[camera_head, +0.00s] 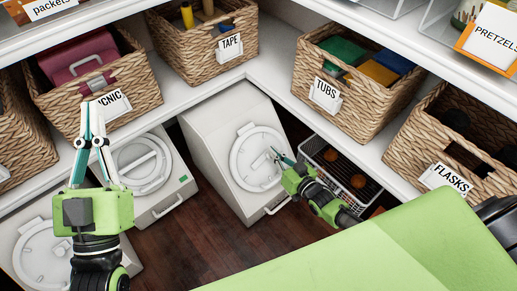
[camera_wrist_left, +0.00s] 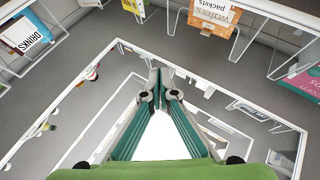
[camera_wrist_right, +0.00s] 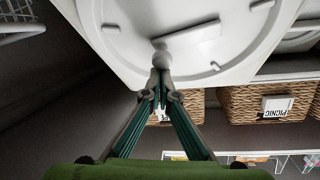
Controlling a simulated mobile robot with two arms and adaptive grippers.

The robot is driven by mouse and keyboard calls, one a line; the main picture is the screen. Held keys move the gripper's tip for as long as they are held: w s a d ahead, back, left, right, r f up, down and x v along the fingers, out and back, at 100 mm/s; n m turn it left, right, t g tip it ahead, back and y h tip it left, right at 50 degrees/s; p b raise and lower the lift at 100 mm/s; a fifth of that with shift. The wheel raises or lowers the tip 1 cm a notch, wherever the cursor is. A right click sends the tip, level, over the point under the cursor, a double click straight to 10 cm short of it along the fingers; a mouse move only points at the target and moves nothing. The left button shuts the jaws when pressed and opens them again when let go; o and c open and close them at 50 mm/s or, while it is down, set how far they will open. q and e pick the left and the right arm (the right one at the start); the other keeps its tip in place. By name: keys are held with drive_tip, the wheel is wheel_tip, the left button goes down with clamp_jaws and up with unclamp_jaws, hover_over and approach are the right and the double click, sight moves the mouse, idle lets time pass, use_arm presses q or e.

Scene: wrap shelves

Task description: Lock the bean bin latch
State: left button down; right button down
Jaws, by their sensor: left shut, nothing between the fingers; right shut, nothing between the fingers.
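A white bin (camera_head: 205,128) stands in the corner below the shelves, its round lid (camera_head: 243,160) crossed by a bar. No label shows on it, so I cannot tell whether it is the bean bin. My right gripper (camera_head: 277,154) is shut and empty at the right side of this lid. In the right wrist view its closed tips (camera_wrist_right: 161,62) are at one end of the lid's bar (camera_wrist_right: 192,34); I cannot tell whether they touch. My left gripper (camera_head: 93,104) is shut and empty, raised in front of the picnic basket, away from the corner bin.
Two more white bins with round lids, one beside the corner bin (camera_head: 165,200) and one at lower left (camera_head: 22,237), stand below the shelf. A wire basket (camera_head: 312,144) is close to my right gripper. Labelled wicker baskets, such as TUBS (camera_head: 352,110), line the shelf. Dark floor (camera_head: 195,240) is open.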

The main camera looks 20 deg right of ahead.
drive_tip(key=shift+r, duration=0.1)
